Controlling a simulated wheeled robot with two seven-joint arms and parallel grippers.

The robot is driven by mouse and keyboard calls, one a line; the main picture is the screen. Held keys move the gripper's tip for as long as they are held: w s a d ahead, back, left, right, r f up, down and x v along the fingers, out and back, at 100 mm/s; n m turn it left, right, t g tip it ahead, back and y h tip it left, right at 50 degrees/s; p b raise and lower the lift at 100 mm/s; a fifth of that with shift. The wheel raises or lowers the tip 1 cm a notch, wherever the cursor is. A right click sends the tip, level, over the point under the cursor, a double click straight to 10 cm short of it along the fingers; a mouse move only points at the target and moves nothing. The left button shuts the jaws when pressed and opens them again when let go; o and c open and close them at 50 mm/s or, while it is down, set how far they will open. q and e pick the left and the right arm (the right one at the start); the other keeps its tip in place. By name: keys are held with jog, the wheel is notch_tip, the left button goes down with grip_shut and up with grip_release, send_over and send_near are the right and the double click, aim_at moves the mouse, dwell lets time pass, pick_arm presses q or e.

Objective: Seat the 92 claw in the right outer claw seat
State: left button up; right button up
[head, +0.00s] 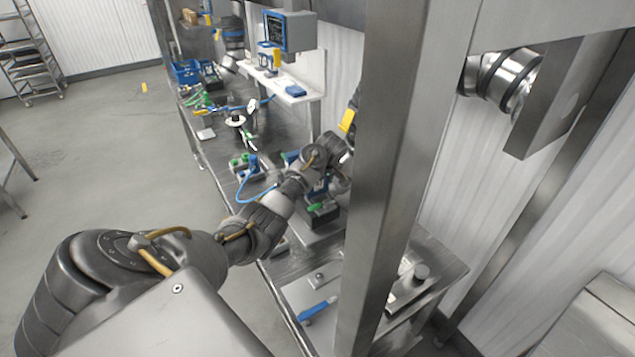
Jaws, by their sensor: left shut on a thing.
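My left arm reaches in from the left to the workbench. Its gripper (322,184) is small and partly hidden by its own wrist. It is shut on a small blue-and-dark part, apparently the 92 claw; no number is readable. The gripper is just above a dark block with a green top (322,212) on the bench. Whether the part touches that block cannot be told. The right outer claw seat cannot be made out at this size. My right gripper is not in view.
A steel post (385,180) stands close right of the gripper. Blocks with green and blue parts (243,163) and a blue hose (245,195) lie left of it. A white spool (236,120) and a blue-framed monitor (289,31) are farther back. A blue-handled tool (316,309) lies in front.

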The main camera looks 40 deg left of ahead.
pick_arm(q)
jog(key=shift+f, duration=0.15)
dwell(0.4)
jog(key=o, duration=1.5)
jog(key=shift+r, duration=4.5)
